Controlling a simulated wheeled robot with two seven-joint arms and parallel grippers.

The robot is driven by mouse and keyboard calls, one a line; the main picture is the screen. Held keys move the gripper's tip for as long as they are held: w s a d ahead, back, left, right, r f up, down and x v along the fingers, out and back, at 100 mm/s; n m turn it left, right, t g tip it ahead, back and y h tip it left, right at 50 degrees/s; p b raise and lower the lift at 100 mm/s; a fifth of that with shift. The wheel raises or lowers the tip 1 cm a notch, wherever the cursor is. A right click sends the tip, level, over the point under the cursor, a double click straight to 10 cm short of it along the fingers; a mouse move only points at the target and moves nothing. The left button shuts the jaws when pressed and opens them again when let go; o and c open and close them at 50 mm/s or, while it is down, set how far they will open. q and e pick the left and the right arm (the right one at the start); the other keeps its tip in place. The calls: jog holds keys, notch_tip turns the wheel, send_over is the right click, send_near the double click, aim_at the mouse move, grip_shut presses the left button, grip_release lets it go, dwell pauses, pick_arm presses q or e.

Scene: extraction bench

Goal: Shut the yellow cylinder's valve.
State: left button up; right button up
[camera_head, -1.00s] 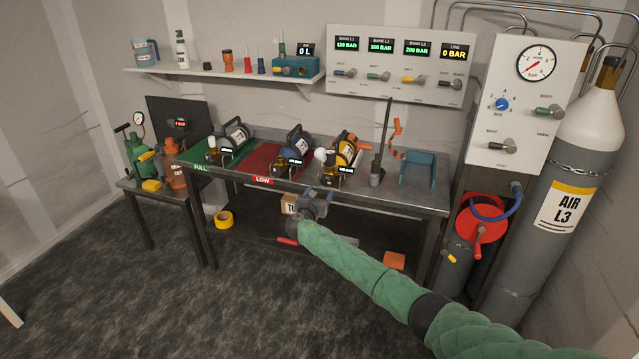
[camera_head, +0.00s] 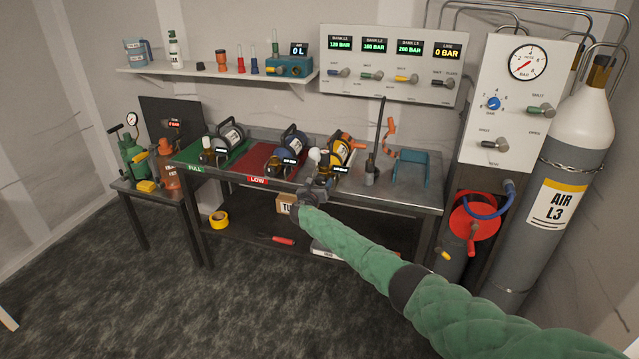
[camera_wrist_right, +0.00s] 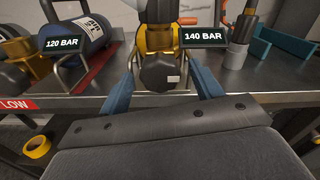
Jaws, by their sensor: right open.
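The yellow cylinder (camera_head: 342,150) lies on the bench, third in a row of cylinders, with its valve end towards me. In the right wrist view its brass valve (camera_wrist_right: 157,40) ends in a dark knob (camera_wrist_right: 160,74), beside a "140 BAR" tag (camera_wrist_right: 205,37). My right gripper (camera_head: 318,184) is at the bench's front edge, just in front of this valve, and partly covers it in the head view. In the wrist view the blue fingers of my right gripper (camera_wrist_right: 163,88) are apart, one on each side of the knob, with visible gaps. My left gripper is out of view.
A blue cylinder (camera_head: 292,142) and its "120 BAR" tag (camera_wrist_right: 67,42) are left of the yellow one. A dark upright post (camera_head: 379,130) and a blue cradle (camera_head: 412,165) stand right of it. The bench edge (camera_wrist_right: 250,99) runs just below the valve.

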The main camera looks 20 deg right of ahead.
jog(key=shift+w+d, duration=0.15)
jog(key=shift+w, duration=0.1)
jog(key=c, duration=1)
